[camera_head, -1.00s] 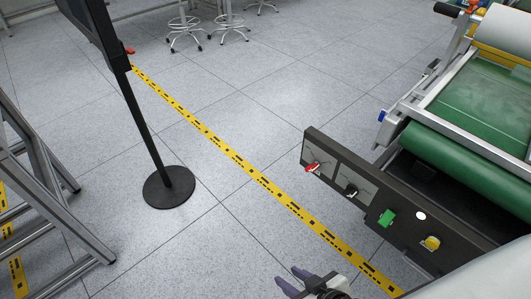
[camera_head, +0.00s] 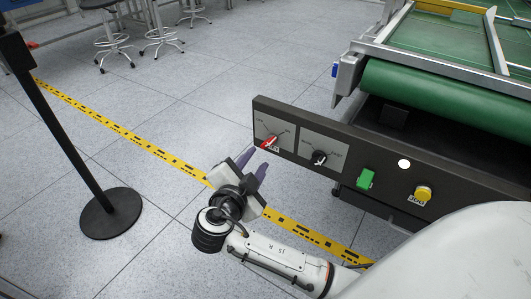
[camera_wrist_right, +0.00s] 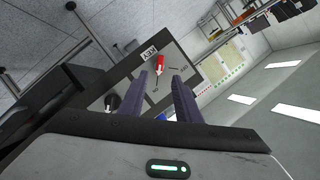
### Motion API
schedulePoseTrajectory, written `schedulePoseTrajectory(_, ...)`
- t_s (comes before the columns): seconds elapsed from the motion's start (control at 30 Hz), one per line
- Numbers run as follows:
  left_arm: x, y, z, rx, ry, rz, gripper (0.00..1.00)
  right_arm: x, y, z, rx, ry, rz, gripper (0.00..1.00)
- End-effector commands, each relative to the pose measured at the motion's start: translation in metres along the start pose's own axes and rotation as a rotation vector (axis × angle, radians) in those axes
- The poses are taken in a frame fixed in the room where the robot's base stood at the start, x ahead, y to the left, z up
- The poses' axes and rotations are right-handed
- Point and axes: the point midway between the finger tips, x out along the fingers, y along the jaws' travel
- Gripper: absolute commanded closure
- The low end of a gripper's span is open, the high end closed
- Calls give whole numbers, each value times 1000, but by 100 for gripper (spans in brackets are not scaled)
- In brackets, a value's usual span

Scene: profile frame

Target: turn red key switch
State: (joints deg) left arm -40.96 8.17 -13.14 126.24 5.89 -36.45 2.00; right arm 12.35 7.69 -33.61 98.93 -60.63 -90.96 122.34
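The red key switch (camera_head: 269,143) sits on a light square plate at the left end of a dark control panel (camera_head: 340,130). In the right wrist view the red key (camera_wrist_right: 158,70) shows between the two fingers, beyond their tips. My right gripper (camera_head: 254,164) is open, with two purple-grey fingers pointing at the panel just below and left of the key. The fingers (camera_wrist_right: 160,78) look apart from the key, though the exact gap is hard to judge. My left gripper is not in view.
Right of the red key are a black key switch (camera_head: 319,157), a green switch (camera_head: 366,179), a white light (camera_head: 404,164) and a yellow button (camera_head: 423,193). A green conveyor (camera_head: 440,95) stands behind the panel. A black post base (camera_head: 110,213) stands on the left floor.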

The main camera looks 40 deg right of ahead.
Motion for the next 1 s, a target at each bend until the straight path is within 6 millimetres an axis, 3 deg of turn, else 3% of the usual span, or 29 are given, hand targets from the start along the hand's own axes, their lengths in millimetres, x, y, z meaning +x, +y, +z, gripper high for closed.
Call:
schedulePoseTrajectory(0.3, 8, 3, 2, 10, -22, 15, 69, 59, 1, -1, -4, 2, 0, 70)
schedulePoseTrajectory(0.5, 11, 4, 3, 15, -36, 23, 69, 86, 1, 0, -4, -1, 1, 70)
schedulePoseTrajectory(0.9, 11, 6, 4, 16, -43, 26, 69, 95, 1, 0, -3, -4, 2, 70)
schedulePoseTrajectory(1.0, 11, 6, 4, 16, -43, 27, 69, 95, 1, 0, -3, -4, 2, 83)
